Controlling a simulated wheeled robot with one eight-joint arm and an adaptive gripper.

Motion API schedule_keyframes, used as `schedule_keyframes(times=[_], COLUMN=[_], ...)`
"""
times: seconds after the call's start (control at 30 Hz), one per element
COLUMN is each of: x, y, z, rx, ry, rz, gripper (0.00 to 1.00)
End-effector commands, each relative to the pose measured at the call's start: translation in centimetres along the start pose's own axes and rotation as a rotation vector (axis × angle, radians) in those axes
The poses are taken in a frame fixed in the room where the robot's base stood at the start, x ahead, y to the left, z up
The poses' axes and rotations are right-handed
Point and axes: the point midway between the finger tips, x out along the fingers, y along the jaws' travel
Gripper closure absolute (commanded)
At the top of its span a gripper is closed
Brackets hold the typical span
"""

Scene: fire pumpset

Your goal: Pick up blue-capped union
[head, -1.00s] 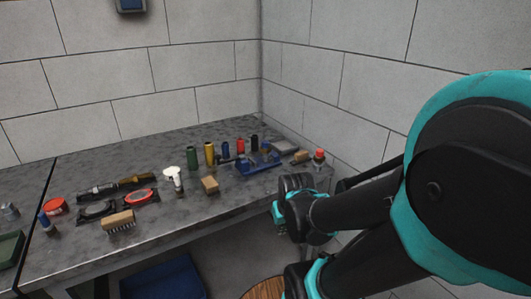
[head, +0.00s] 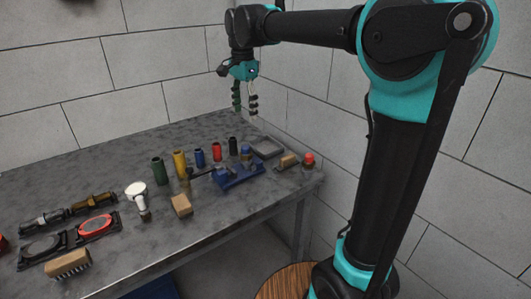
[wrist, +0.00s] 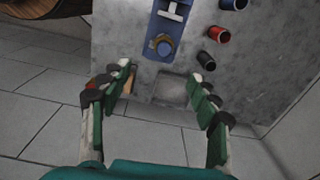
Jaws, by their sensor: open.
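The blue-capped union (head: 246,153) stands at the far right end of the bench, at the blue vise-like fixture (head: 238,175). In the wrist view the union (wrist: 163,46) shows its blue cap from above with a brass-coloured ring around it, at the end of the blue fixture (wrist: 157,70). I cannot tell how it is held there. My gripper (head: 245,102) hangs above the bench's back right corner, fingers down, apart from the union. In the wrist view my gripper (wrist: 161,73) is open and empty, and the union lies beyond the fingertips, between their lines.
A grey tray (head: 267,148) lies beside the fixture. A small wooden-handled brush (head: 287,162) and red-capped bottle (head: 308,161) stand to its right. Walls close the corner.

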Motion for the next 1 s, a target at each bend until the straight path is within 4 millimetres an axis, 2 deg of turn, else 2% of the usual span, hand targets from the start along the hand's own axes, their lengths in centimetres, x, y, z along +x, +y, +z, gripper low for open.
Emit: schedule_keyframes(times=[0.07,0.17,0.7,1.0], x=[-0.9,-0.7,9.2,11.4], y=[-0.6,-0.8,-0.7,-0.7], z=[0.7,1.0,0.9,0.9], rx=[0.029,0.047,0.047,0.047], ry=[-0.002,-0.002,-0.002,-0.002], rz=[0.010,0.016,0.015,0.015], gripper=[0.39,0.39,0.39,0.39])
